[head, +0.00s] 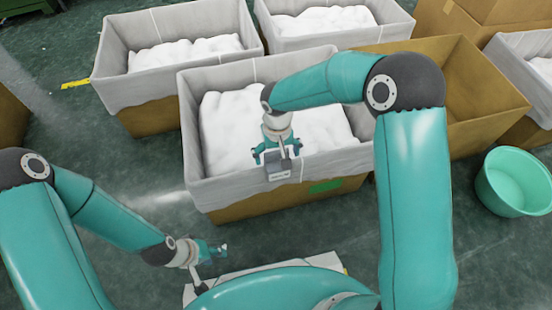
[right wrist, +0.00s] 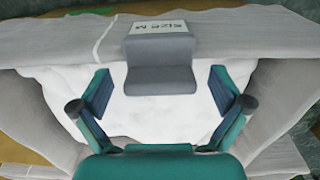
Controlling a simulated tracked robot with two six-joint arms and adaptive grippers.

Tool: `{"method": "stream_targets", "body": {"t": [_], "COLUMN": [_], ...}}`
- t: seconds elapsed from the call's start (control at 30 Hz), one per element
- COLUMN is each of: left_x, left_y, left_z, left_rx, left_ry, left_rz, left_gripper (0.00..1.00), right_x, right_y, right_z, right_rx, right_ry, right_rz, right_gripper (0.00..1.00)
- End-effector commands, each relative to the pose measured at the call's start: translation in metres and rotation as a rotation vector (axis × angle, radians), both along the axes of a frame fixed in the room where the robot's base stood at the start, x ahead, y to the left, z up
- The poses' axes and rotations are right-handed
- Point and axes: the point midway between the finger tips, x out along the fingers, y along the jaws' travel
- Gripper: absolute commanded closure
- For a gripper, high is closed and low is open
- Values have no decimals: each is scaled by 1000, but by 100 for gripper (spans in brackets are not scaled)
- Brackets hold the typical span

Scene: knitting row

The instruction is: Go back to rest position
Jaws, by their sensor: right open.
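My right gripper (head: 277,152) is over the front rim of the near middle box (head: 235,192).
White material (head: 228,125) fills the near box. Two more lined boxes (head: 120,85) (head: 300,35) stand behind. An open cardboard box (head: 480,110) is at right, with a green tub (head: 515,182) beside it. Green floor (head: 120,185) is clear at left.

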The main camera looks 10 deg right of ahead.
Motion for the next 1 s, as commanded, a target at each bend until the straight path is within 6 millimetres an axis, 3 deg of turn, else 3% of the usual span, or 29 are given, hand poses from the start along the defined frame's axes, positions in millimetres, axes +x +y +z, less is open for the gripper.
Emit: {"method": "stream_targets", "body": {"t": [0.3,0.43,0.63,0.77,0.87,1.0], "left_x": [0,0,0,0,0,0], "left_y": [0,0,0,0,0,0], "left_z": [0,0,0,0,-1,-1], "left_rx": [0,0,0,0,0,0], "left_ry": [0,0,0,0,0,0], "left_rz": [0,0,0,0,0,0], "left_gripper": [60,60,60,60,60,60], "right_x": [1,1,0,0,-4,-51], "right_y": [1,0,0,-10,-30,-56], "right_z": [64,81,91,85,64,7], "right_rx": [2,1,0,-1,-8,-10], "right_ry": [-4,-2,2,14,64,234], "right_rz": [1,0,1,-20,-62,-119], "right_gripper": [0,0,0,0,0,0]}}
